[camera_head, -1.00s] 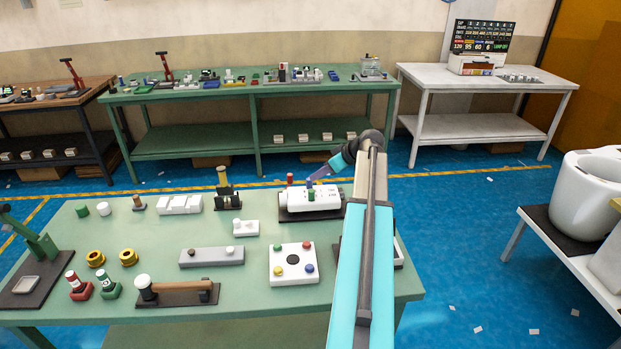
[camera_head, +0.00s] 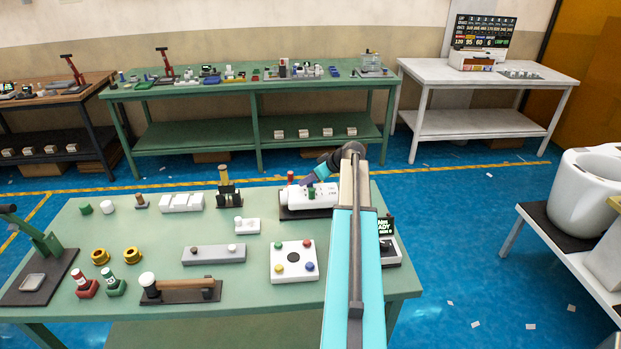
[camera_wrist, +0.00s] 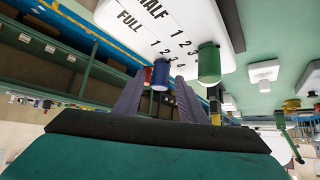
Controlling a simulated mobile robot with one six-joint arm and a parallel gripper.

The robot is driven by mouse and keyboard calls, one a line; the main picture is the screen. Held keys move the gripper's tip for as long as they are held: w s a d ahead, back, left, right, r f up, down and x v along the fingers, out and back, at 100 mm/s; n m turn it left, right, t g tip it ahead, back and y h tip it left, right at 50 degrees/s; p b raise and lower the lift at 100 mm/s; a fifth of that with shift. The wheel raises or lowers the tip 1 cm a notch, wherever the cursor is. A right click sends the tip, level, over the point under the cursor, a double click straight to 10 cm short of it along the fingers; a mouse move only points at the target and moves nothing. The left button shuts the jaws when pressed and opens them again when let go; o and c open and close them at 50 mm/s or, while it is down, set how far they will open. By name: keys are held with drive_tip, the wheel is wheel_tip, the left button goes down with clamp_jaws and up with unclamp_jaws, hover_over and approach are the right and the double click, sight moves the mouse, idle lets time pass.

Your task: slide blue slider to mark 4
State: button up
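The slider unit (camera_head: 325,196) is a white rounded block on a dark base at the back right of the green table. It has a red knob (camera_head: 290,177), a green slider (camera_head: 311,193) and a blue slider, hidden or too small to tell in the head view. In the wrist view the blue slider (camera_wrist: 160,75) stands between the purple fingers of my gripper (camera_wrist: 160,86), which are apart with a gap visible beside it. The green slider (camera_wrist: 209,65) is just right of them. The panel (camera_wrist: 185,25) shows FULL, HALF and numbers; I cannot tell the blue slider's mark.
A white button box (camera_head: 292,273), a grey slider bar (camera_head: 213,255) and a wooden-handled fixture (camera_head: 182,291) stand on the green table (camera_head: 230,215). A display unit (camera_head: 387,245) is partly behind my arm. A white bench (camera_head: 575,250) stands at the right.

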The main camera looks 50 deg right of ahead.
clamp_jaws()
drive_tip(key=shift+w+a+f+b, duration=0.15)
drive_tip(key=shift+w+a+b, duration=0.45)
drive_tip(key=shift+b, duration=0.25)
drive_tip(key=shift+w+a, duration=0.2)
drive_tip(key=shift+a, duration=0.15)
unclamp_jaws()
drive_tip(key=shift+a, duration=0.1)
